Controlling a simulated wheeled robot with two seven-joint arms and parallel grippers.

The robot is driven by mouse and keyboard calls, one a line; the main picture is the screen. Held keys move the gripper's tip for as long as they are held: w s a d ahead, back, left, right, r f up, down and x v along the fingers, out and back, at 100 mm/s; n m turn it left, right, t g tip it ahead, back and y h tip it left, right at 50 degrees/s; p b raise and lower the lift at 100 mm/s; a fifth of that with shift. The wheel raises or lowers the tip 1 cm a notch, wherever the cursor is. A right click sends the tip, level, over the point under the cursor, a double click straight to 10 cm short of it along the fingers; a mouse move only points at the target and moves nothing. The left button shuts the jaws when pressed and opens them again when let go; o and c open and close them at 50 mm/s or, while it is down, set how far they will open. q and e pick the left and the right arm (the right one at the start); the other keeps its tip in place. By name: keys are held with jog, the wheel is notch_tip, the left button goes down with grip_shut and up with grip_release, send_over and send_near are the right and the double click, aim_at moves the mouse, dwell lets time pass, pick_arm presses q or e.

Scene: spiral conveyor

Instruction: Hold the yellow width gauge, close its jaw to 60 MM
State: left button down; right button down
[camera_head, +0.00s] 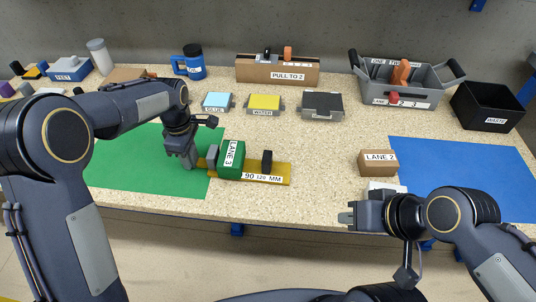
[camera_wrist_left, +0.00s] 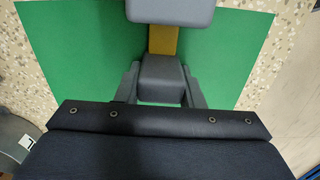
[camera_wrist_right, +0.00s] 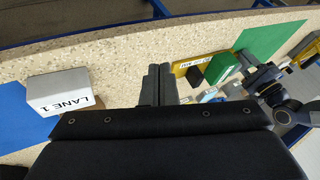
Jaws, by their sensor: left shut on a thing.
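The yellow width gauge (camera_head: 285,180) lies at the front of the table, its left end over the green mat. Its visible scale reads 90, 120 MM; the part further left is hidden. A grey jaw (camera_head: 212,155) stands at its left and a black sliding jaw (camera_head: 267,160) further right. The green LANE 3 block (camera_head: 232,160) sits between them, nearer the grey jaw, with a gap before the black one. My left gripper (camera_head: 188,160) is shut on the gauge's grey end block (camera_wrist_left: 160,80). My right gripper (camera_head: 348,216) is shut and empty, right of the gauge near the table's front edge.
A brown LANE 2 box (camera_head: 378,163) and a white LANE 1 box (camera_wrist_right: 60,92) stand near my right gripper. The blue mat (camera_head: 460,175) is at right. Labelled blocks, a PULL TO 2 box (camera_head: 278,72) and a grey tote (camera_head: 400,85) line the back.

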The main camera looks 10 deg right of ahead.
jog(key=c, duration=2.1)
grip_release()
jog(key=shift+o, duration=1.3)
jog(key=shift+w+r, duration=0.1)
jog(key=shift+o, duration=1.1)
jog(key=shift+w+r, duration=0.25)
jog(key=o, duration=0.4)
jog(key=w+r, duration=0.1)
jog(key=w+r+g, duration=0.1)
jog(key=w, duration=0.1)
jog(key=w+r+g, duration=0.1)
jog(key=w, duration=0.1)
jog(key=shift+w, duration=0.1)
jog(key=m+g+h, duration=0.2)
jog(key=g+h, duration=0.2)
send_over(267, 156)
jog(key=f, duration=0.1)
notch_tip(267, 156, down, 11)
jog(key=shift+f, duration=0.2)
jog(key=shift+c, duration=0.5)
grip_shut()
